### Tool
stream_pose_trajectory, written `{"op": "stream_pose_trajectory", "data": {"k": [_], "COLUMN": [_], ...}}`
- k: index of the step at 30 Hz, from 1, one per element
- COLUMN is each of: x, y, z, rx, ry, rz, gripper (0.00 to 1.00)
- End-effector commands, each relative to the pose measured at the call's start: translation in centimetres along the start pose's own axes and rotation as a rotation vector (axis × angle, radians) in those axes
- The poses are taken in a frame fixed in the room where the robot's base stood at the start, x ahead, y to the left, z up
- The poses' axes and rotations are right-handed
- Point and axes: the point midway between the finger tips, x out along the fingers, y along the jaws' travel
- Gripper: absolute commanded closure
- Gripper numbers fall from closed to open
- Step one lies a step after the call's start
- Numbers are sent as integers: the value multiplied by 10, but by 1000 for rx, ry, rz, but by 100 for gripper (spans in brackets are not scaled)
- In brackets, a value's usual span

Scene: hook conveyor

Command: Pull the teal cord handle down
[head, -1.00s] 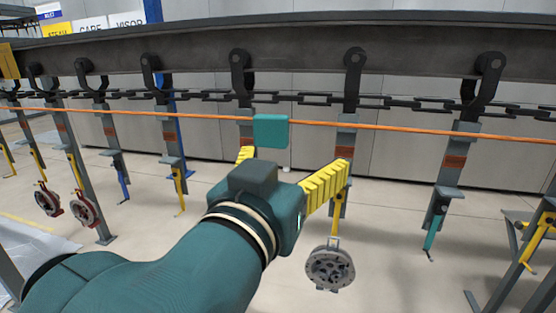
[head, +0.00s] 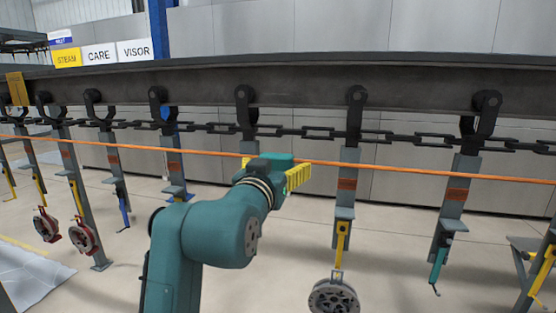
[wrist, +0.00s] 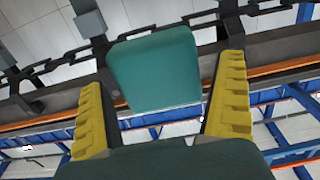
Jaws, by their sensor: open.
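The teal cord handle is a rounded teal block. In the wrist view the handle (wrist: 155,68) fills the space between the two yellow ridged fingers, with a gap showing on each side. In the head view only a teal strip of the handle (head: 279,157) seems to show at the orange cord (head: 330,163); my gripper hides the rest. My gripper (head: 275,167) is open, reaching forward at the cord's height. In the wrist view my gripper (wrist: 160,75) has a finger on either side of the handle; no finger visibly touches it.
A dark overhead beam (head: 420,95) runs across with hooks and a black chain (head: 410,140) just behind the cord. Grey hangers (head: 345,190) hang from it, several with tools. A metal disc (head: 333,297) hangs at lower right. Red discs (head: 84,238) hang at left.

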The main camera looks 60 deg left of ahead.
Motion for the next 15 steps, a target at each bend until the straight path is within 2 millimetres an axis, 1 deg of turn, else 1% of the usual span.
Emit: {"op": "stream_pose_trajectory", "data": {"k": [3, 9, 11, 15], "x": [6, 6, 6, 6], "y": [0, 0, 0, 0], "z": [0, 1, 1, 1], "rx": [0, 0, 0, 0], "ry": [0, 0, 0, 0], "rz": [0, 0, 0, 0], "gripper": [0, 0, 10, 36]}}
